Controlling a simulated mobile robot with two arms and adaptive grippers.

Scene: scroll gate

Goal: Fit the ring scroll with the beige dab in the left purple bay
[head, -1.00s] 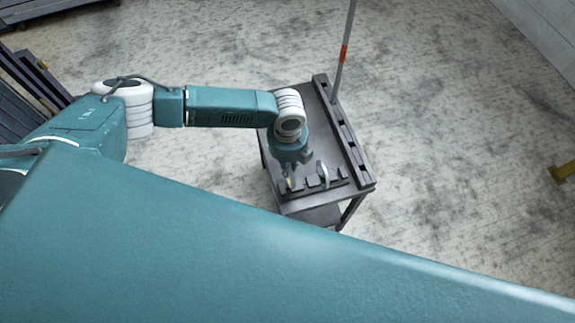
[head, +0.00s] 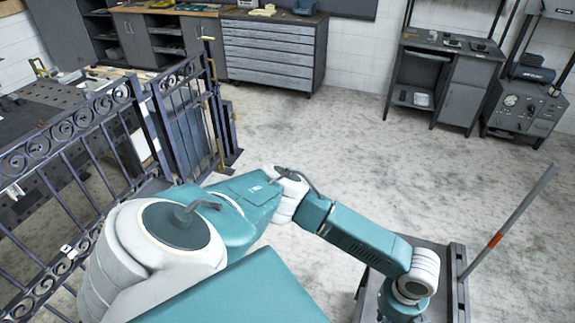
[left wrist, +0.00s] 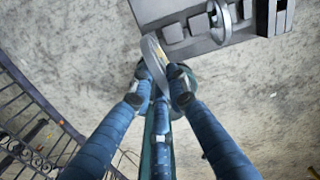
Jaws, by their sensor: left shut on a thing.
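In the left wrist view, my left gripper (left wrist: 158,82) is shut on a grey ring scroll (left wrist: 151,54), which stands out beyond the fingertips. The held ring appears clear of the dark rack (left wrist: 186,48); I cannot make out a beige dab on it. Another ring scroll (left wrist: 221,20) stands in that rack. In the head view, the dark gate (head: 100,125) with scrollwork is at the left; I cannot make out purple bays. My left gripper's fingers are hidden in the head view, below my arm's wrist. My right gripper is in neither current view.
A perforated worktable (head: 40,110) is behind the gate. Cabinets (head: 268,50) and a desk (head: 445,80) line the back wall. The middle floor is clear.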

